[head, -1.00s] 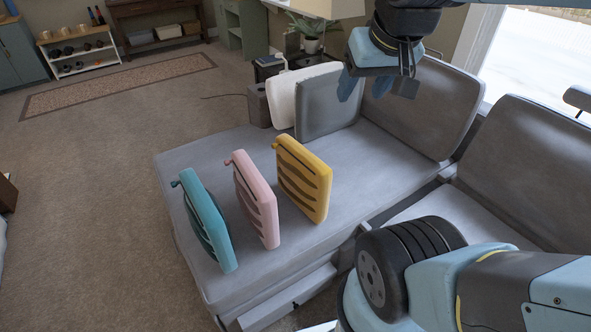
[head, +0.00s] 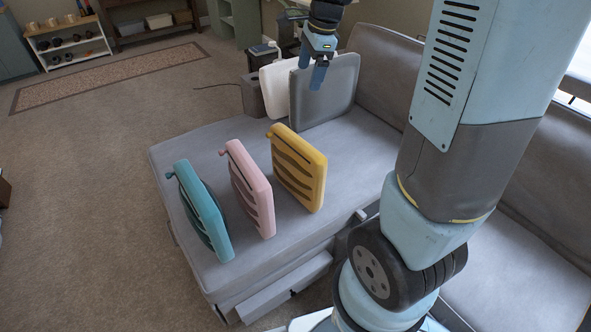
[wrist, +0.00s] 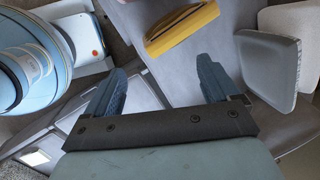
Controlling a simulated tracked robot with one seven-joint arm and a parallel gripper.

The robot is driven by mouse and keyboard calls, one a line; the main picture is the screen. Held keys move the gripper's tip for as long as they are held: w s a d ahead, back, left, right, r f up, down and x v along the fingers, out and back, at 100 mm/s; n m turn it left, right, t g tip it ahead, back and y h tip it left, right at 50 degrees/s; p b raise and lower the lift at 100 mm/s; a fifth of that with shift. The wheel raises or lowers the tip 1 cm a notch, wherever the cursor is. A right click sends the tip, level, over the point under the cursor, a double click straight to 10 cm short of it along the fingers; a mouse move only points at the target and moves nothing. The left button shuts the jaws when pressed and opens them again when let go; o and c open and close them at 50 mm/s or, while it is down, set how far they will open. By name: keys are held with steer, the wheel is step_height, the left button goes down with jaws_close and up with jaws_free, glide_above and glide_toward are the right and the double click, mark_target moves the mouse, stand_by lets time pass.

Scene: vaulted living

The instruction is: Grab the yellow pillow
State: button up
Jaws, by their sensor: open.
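The yellow pillow (head: 299,170) stands upright on the grey sofa seat, the rightmost of a row of three pillows. It has wavy slots across its face. In the wrist view the yellow pillow (wrist: 181,27) shows at the top, beyond the fingertips and apart from them. My gripper (head: 318,74) is open and empty, hanging in front of the grey cushion and above the sofa, behind and higher than the yellow pillow. Its two blue fingers (wrist: 160,80) are spread wide in the wrist view.
A pink pillow (head: 250,189) and a teal pillow (head: 203,211) stand left of the yellow one on the sofa seat (head: 240,268). A grey cushion (head: 326,92) and a white cushion (head: 274,88) lean at the sofa's back end. Open carpet (head: 85,200) lies left.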

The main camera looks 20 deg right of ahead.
steer(key=w+f+m+g, duration=0.1)
steer(key=w+f+m, duration=0.55)
steer(key=f, duration=0.25)
steer(key=m+g+h, duration=0.1)
steer(key=m+h, duration=0.1)
steer(key=m, duration=0.5)
glide_above(297, 139)
step_height(297, 139, down, 11)
step_height(297, 139, down, 14)
steer(key=shift+a+r, duration=0.1)
steer(key=shift+c, duration=0.4)
jaws_close()
